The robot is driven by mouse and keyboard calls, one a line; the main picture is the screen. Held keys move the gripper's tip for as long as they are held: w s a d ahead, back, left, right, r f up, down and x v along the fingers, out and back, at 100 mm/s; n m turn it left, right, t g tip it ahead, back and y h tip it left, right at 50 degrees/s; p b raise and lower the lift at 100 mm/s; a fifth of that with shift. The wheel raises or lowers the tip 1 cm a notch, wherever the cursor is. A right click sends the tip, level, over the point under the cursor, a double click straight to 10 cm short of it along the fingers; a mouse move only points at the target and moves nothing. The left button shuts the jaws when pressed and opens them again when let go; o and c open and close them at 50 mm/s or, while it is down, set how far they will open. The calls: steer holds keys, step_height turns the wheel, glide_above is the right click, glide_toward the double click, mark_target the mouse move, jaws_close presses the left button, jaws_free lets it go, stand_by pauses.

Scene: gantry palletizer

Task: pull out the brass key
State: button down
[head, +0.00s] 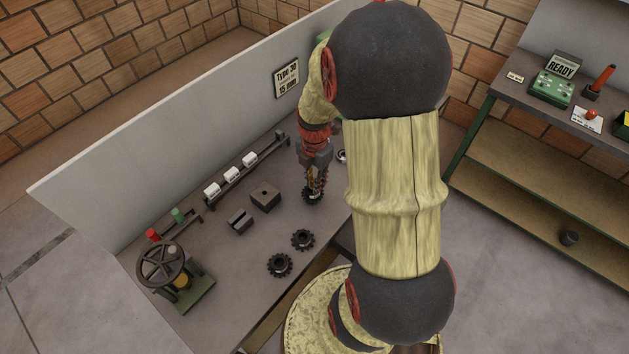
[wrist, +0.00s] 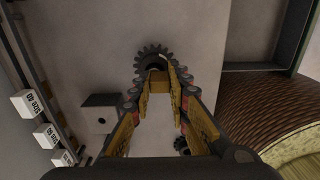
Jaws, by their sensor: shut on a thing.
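My gripper (head: 315,188) reaches down over the bench, at a dark toothed gear (head: 311,198). In the wrist view the gripper (wrist: 160,84) is shut on a small brass-coloured piece, the brass key (wrist: 157,77), held between the fingertips. The key lies in front of the gear (wrist: 145,52), overlapping its dark centre. I cannot tell how deep the key sits in the gear. In the head view the gripper hides the key.
Two loose gears (head: 302,239) (head: 279,264) lie nearer the front edge. Dark blocks (head: 265,196) (head: 239,221) and a rail with white labelled pieces (head: 231,175) are to the left. A handwheel device (head: 166,264) stands at the left end. A pale panel (head: 190,130) closes the back.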

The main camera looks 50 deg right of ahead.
steer(key=shift+r, duration=0.15)
steer(key=shift+r+p, duration=2.45)
steer(key=shift+r, duration=0.6)
step_height(320, 180, up, 8)
steer(key=p, duration=0.5)
steer(key=shift+p, duration=0.35)
steer(key=shift+f, duration=0.15)
